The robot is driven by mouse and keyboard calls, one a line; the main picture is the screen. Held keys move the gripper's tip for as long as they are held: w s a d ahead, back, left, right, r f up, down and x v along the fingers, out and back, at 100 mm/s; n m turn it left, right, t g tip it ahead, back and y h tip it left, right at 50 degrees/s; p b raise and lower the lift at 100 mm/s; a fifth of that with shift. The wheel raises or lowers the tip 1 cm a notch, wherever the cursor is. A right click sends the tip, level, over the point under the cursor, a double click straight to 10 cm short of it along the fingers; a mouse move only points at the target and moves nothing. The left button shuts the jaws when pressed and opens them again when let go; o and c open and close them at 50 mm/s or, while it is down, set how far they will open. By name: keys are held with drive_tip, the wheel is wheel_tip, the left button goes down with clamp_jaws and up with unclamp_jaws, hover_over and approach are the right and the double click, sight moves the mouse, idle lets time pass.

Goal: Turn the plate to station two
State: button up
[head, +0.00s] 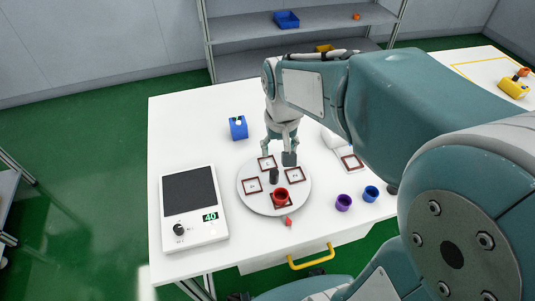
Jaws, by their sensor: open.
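A round white plate (249,202) lies on the white table, with several dark-framed square stations marked on it. Their labels are too small to read. A short black post (273,175) stands near the plate's middle. A red cup (281,197) sits over the station at the front of the plate. A small red marker (288,221) is on the table just off the plate's front edge. My gripper (277,157) is open and points down over the rear part of the plate, behind the black post. I cannot tell whether its fingers touch anything.
A device with a dark panel, knob and green "40" display (193,205) stands left of the plate. A purple cup (343,202) and a blue cup (371,193) stand to the right. A blue container (238,128) stands behind. A yellow handle (311,257) is at the table's front.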

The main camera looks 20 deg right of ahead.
sight(274, 172)
drive_tip(key=shift+g, duration=0.4)
drive_tip(key=w+f, duration=0.2)
drive_tip(key=w, duration=0.1)
drive_tip(key=shift+w+f, duration=0.1)
drive_tip(key=shift+f, duration=0.2)
wheel_tip(274, 172, down, 11)
drive_tip(key=shift+r, duration=0.2)
clamp_jaws()
